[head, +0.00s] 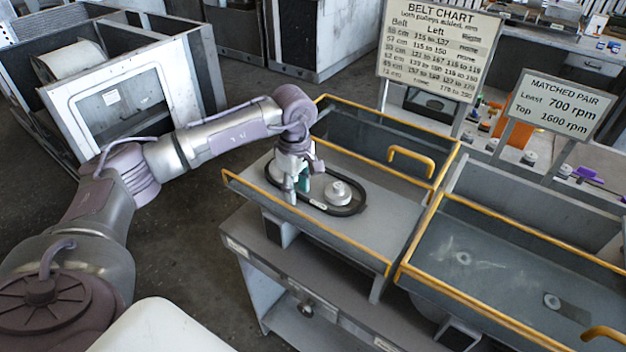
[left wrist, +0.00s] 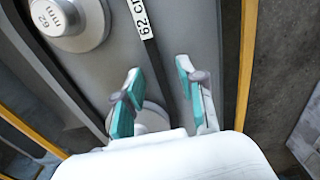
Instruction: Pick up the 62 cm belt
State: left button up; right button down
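The 62 cm belt (head: 352,210) is a black loop lying in the left grey tray (head: 398,185), around two pulleys. Its white "62 cm" tag faces up in the left wrist view, where the belt (left wrist: 156,62) runs as a dark strip between my fingers. My left gripper (head: 296,192) points down at the left end of the loop. In the left wrist view the gripper (left wrist: 160,68) is open, with teal pads apart on either side of the strip. A pulley marked 62 mm (left wrist: 68,18) stands beside the belt. My right gripper is not in view.
The left tray has yellow rails and a yellow handle (head: 411,160). A second tray (head: 500,268) with small hubs adjoins it on the right. The belt chart (head: 438,50) and the matched pair sign (head: 560,103) stand behind. A white-framed cabinet (head: 125,105) is at left.

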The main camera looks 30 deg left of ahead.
pick_arm(q)
jog(key=shift+c, duration=0.2)
grip_shut()
jog(key=shift+r, duration=0.1)
jog(key=shift+r+b, duration=0.5)
jog(key=shift+r, duration=0.1)
jog(key=r, duration=0.1)
jog(key=b, duration=0.1)
jog(key=r, duration=0.1)
jog(key=shift+d+r, duration=0.25)
jog(key=shift+r, duration=0.1)
jog(key=s+d+r, duration=0.2)
jog(key=d+r, duration=0.9)
jog(key=r, duration=0.1)
jog(key=shift+p, duration=0.35)
